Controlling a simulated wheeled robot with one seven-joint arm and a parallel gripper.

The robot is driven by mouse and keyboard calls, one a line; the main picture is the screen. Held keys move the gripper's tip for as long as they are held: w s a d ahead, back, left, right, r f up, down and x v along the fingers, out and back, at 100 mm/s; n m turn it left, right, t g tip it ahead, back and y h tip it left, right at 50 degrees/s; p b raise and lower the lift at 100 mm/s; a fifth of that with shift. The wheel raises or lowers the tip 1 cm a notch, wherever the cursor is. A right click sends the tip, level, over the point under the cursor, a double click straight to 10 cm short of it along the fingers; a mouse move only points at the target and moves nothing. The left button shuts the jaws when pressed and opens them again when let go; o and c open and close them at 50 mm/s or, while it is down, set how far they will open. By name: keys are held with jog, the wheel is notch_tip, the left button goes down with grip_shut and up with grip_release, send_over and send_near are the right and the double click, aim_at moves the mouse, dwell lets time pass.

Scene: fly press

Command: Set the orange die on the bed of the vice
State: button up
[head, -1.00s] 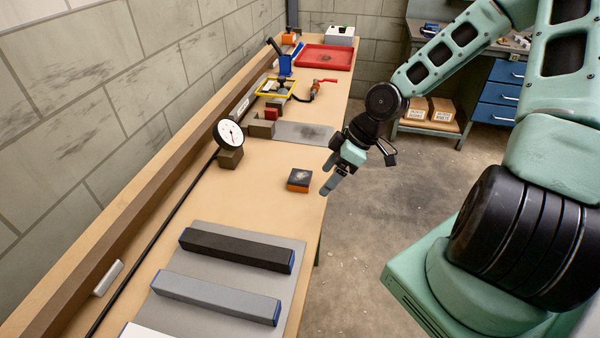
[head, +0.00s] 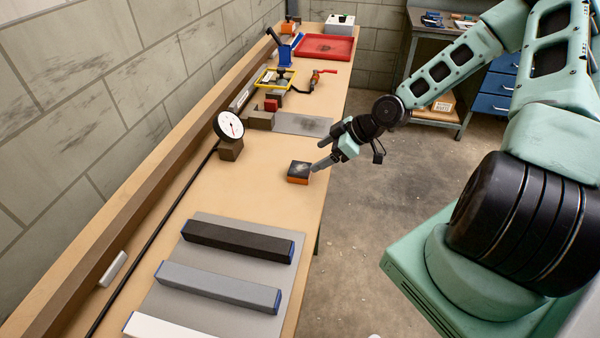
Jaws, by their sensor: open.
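The orange die (head: 298,173), a squat block with a dark, marked top, lies on the workbench near its right edge. My gripper (head: 316,166) is low at the die's right side, its fingers pointing left. The jaws are open; from this angle I cannot tell whether they touch the die or reach around it. What looks like the vice, a brown stepped block (head: 261,119) with a red piece behind it, stands farther back on the bench. Its bed is hard to make out at this size.
A dial gauge (head: 229,127) on a brown block stands left of the die. A grey plate (head: 303,124) lies behind it. Black and grey bars lie on a grey mat (head: 206,222) in front. A red tray (head: 324,48) is at the far end. Bench around the die is clear.

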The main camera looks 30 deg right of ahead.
aim_at(300, 168)
jog(key=x, duration=0.5)
jog(key=shift+p, duration=0.4)
jog(key=shift+p+x, duration=0.75)
jog(key=shift+x, duration=1.5)
jog(key=shift+s+d+f, duration=0.1)
jog(key=shift+d, duration=0.05)
grip_shut()
